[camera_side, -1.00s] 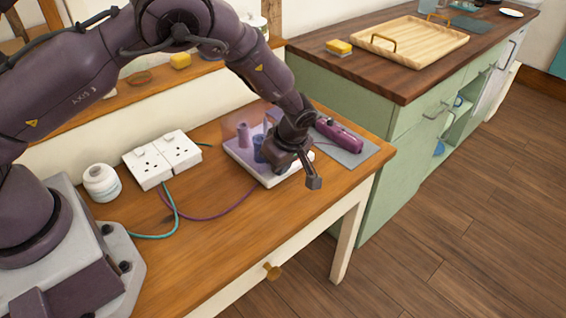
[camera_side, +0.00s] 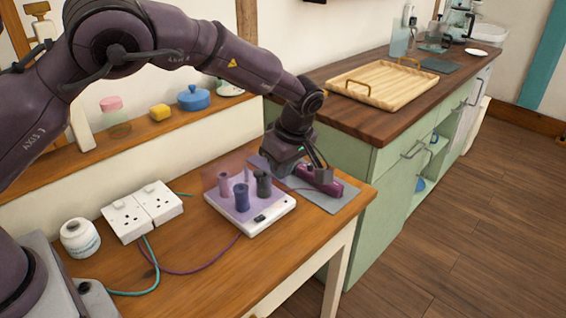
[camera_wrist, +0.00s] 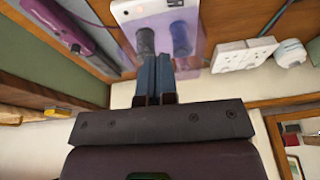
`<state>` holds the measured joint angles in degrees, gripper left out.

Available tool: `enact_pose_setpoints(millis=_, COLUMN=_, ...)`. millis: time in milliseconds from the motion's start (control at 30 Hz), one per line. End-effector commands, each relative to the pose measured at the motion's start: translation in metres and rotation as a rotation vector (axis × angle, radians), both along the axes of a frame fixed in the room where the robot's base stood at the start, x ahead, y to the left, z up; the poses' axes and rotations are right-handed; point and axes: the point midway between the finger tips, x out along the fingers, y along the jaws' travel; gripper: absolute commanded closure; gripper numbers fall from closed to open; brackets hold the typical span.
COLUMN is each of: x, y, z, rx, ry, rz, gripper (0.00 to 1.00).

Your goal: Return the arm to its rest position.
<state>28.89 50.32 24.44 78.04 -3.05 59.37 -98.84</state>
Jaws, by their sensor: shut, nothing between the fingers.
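My gripper (camera_side: 322,166) is at the end of my dark purple arm, at the far right end of the wooden desk. In the side view it overlaps the purple handheld tool (camera_side: 324,187); I cannot tell its height above it. In the wrist view my gripper (camera_wrist: 155,60) has its two fingers together with nothing between them. The purple tool (camera_wrist: 58,24) shows there to the left, apart from the fingers.
A white device (camera_side: 268,212) with several purple and dark cylinders and a clear guard stands left of my gripper. White sockets (camera_side: 143,210) with cables and a white jar (camera_side: 80,238) stand farther left. A green cabinet with a wooden tray (camera_side: 375,84) is behind.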

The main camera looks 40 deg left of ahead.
Motion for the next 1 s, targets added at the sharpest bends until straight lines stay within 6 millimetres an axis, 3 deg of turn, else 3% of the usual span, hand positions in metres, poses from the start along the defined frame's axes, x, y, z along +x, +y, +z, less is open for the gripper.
enact_pose_setpoints(millis=133, x=0.003, y=-0.002, z=0.008, rx=0.000, ry=-0.001, rz=0.000, gripper=1.00)
enact_pose_setpoints(millis=567, x=0.003, y=-0.003, z=0.009, rx=-0.001, ry=0.012, rz=-0.042, gripper=1.00)
enact_pose_setpoints(millis=667, x=0.003, y=-0.002, z=0.008, rx=-0.003, ry=0.041, rz=-0.152, gripper=1.00)
enact_pose_setpoints(millis=800, x=-0.017, y=0.002, z=-0.004, rx=-0.020, ry=0.154, rz=-0.372, gripper=1.00)
enact_pose_setpoints(millis=1000, x=-0.056, y=0.010, z=0.025, rx=-0.126, ry=0.234, rz=-0.713, gripper=1.00)
